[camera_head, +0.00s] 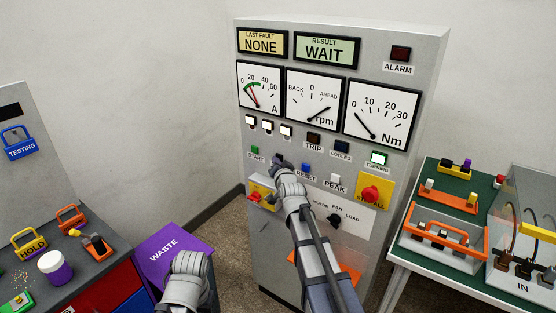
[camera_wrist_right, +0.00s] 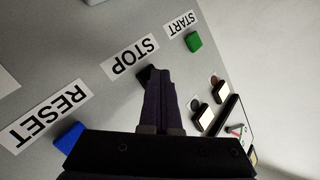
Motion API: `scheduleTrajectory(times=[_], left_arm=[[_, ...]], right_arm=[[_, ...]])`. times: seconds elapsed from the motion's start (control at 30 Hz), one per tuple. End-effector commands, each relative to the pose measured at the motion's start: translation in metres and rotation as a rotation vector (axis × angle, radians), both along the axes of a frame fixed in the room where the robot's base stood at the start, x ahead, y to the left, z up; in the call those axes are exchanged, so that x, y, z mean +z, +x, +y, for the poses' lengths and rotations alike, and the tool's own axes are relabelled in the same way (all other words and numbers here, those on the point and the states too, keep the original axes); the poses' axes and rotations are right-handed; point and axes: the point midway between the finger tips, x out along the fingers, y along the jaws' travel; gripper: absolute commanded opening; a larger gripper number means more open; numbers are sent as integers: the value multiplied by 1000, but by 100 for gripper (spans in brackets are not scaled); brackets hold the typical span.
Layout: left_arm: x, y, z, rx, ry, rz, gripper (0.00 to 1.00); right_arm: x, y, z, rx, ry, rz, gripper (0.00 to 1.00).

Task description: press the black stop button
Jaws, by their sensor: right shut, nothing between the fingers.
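The grey cabinet panel (camera_head: 268,140) carries a row of buttons. The black stop button (camera_wrist_right: 146,73) shows only in part in the right wrist view, by the STOP label (camera_wrist_right: 130,57), behind my fingertips. In the head view my right gripper covers that place. My right gripper (camera_wrist_right: 160,86) is shut and empty, its tips at the button; I cannot tell whether they touch it. In the head view the right gripper (camera_head: 279,160) is in front of the panel, between the START and RESET buttons. My left arm shows low in the head view, its gripper out of view.
The green start button (camera_wrist_right: 194,41) and blue reset button (camera_wrist_right: 68,136) flank the stop button. A red knob on a yellow plate (camera_head: 370,193) is to the right. A purple waste bin (camera_head: 165,250) stands left of the cabinet. A green-topped table (camera_head: 425,185) is at the right.

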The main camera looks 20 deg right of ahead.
Motion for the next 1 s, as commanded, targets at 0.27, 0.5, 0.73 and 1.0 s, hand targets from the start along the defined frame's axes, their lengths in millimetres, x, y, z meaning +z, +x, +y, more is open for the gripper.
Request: scheduleTrajectory(times=[0.27, 0.5, 0.73, 1.0], left_arm=[[0, 0, 0, 0, 0, 0, 50], [0, 0, 0, 0, 0, 0, 50], [0, 0, 0, 0, 0, 0, 50], [0, 0, 0, 0, 0, 0, 50]], right_arm=[[0, -7, 7, 0, -2, 0, 0], [0, -11, 13, 1, 0, -1, 0], [0, -10, 13, 0, 1, 0, 0], [0, -21, 26, 1, -3, 1, 0]])
